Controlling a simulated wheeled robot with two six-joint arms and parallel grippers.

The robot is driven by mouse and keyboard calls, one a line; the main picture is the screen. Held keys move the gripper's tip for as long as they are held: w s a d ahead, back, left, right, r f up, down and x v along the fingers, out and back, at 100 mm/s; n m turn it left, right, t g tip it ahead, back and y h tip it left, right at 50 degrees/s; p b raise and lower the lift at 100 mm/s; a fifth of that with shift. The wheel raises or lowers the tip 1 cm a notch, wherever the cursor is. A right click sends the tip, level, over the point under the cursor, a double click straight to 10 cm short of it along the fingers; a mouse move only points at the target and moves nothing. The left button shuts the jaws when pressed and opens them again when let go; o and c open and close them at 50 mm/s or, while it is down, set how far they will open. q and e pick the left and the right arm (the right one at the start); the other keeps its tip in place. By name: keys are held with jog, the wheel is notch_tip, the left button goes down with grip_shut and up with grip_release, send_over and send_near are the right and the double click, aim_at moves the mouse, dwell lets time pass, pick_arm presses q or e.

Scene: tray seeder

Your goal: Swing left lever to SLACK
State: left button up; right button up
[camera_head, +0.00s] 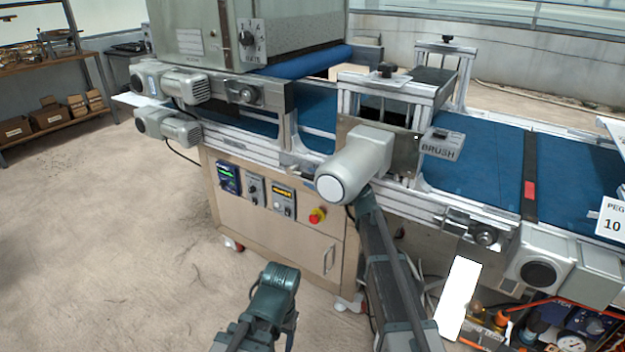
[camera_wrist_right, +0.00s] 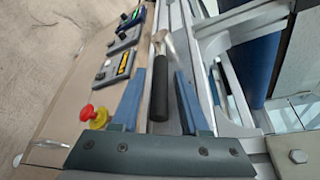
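The lever (camera_wrist_right: 160,88) with a black grip and a bare metal upper part shows in the right wrist view. It stands between the two blue fingers of my right gripper (camera_wrist_right: 160,74). The fingers are apart, with a gap visible on each side of the grip, so the gripper is open around it. In the head view my right forearm reaches up to the machine, and the fingers and lever grip are hidden behind the grey motor (camera_head: 350,172). I cannot read a SLACK mark. Only a teal part of my left arm shows at the bottom; its fingers are not visible.
The control panel (camera_head: 240,190) with a red stop knob (camera_head: 317,215) is left of the lever. A blue conveyor belt (camera_head: 470,160) runs behind, with a BRUSH sign (camera_head: 441,145) above. A white panel (camera_head: 459,298) stands at lower right. The floor at left is clear.

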grip_shut()
dwell(1.2)
